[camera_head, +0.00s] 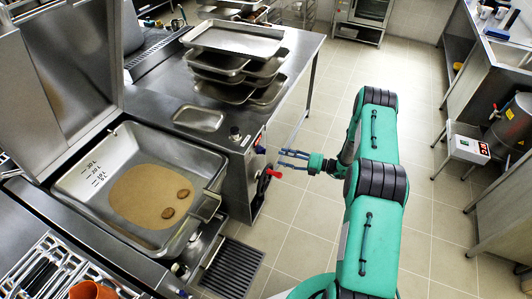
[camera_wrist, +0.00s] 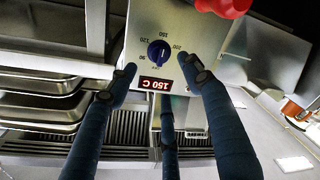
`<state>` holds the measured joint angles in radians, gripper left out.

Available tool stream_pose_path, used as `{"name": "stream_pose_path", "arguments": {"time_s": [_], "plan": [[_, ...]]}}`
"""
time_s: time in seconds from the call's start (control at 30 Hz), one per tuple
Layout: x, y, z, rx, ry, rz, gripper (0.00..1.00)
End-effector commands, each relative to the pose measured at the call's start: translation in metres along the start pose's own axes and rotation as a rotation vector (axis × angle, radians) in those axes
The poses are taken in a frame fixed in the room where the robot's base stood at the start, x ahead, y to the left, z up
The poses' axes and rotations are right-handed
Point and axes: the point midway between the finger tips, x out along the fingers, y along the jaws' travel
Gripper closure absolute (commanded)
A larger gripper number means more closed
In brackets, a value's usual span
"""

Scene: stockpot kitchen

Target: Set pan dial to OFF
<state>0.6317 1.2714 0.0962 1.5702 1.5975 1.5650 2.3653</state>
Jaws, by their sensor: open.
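The pan dial (camera_wrist: 158,52) is a dark blue round knob on a steel control panel (camera_wrist: 185,22) in the wrist view. In the head view, my gripper (camera_head: 284,159) points left at the panel side of the pan unit.
The tilting pan (camera_head: 85,183) holds two brown patties in liquid, its lid (camera_head: 65,75) raised. A red handle (camera_head: 273,173) sticks out close to my gripper; it also shows in the wrist view (camera_wrist: 222,6). Stacked trays (camera_head: 235,40) stand behind. The tiled floor at right is clear.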

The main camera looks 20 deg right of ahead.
Motion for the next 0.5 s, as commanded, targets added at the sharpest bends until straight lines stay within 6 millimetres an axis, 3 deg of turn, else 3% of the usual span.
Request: {"name": "stream_pose_path", "arguments": {"time_s": [0.5], "plan": [[0.08,-0.002,-0.001,0.0,0.002,-0.001,0.5]]}}
